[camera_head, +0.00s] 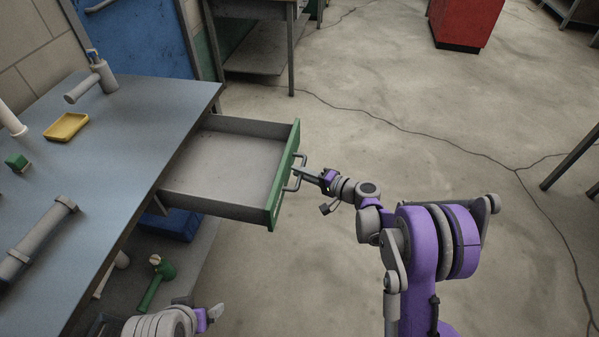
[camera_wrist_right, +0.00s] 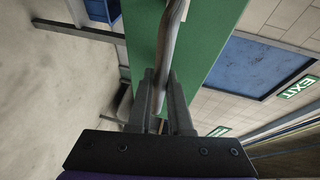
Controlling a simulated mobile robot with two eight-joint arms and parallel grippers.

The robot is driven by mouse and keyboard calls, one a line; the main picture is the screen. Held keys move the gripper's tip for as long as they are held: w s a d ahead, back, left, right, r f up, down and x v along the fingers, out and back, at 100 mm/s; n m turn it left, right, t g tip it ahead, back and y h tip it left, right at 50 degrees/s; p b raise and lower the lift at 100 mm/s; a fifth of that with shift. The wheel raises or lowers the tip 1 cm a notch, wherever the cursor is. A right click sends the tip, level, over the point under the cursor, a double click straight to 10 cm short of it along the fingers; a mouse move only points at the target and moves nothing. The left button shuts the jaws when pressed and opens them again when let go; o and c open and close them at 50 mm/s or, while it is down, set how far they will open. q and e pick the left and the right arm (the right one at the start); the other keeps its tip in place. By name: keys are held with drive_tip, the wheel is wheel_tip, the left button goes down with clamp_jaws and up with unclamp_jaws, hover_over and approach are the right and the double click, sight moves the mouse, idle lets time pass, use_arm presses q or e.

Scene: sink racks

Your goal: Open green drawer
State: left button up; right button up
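The green drawer (camera_head: 284,178) is pulled far out from under the grey worktable. Its grey inside is empty. A metal bar handle (camera_head: 299,170) is on its green front. My right gripper (camera_head: 303,173) is at the handle. In the right wrist view, the two fingers of the right gripper (camera_wrist_right: 160,112) are closed around the handle bar (camera_wrist_right: 170,55), with the green drawer front (camera_wrist_right: 205,45) behind it. My left gripper (camera_head: 214,312) is low at the bottom edge, partly cut off, away from the drawer; its fingers are too small to read.
The worktable (camera_head: 150,125) holds a yellow tray (camera_head: 66,127), a green block (camera_head: 17,163) and grey pipe parts (camera_head: 40,240). A blue bin (camera_head: 175,224) and a green tool (camera_head: 157,283) are below it. The floor right of the drawer is open.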

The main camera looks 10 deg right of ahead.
drive_tip(key=o, duration=0.5)
drive_tip(key=shift+c, duration=0.2)
drive_tip(key=v, duration=1)
drive_tip(key=shift+s+d, duration=0.25)
drive_tip(key=shift+d, duration=0.05)
drive_tip(key=shift+r, duration=0.1)
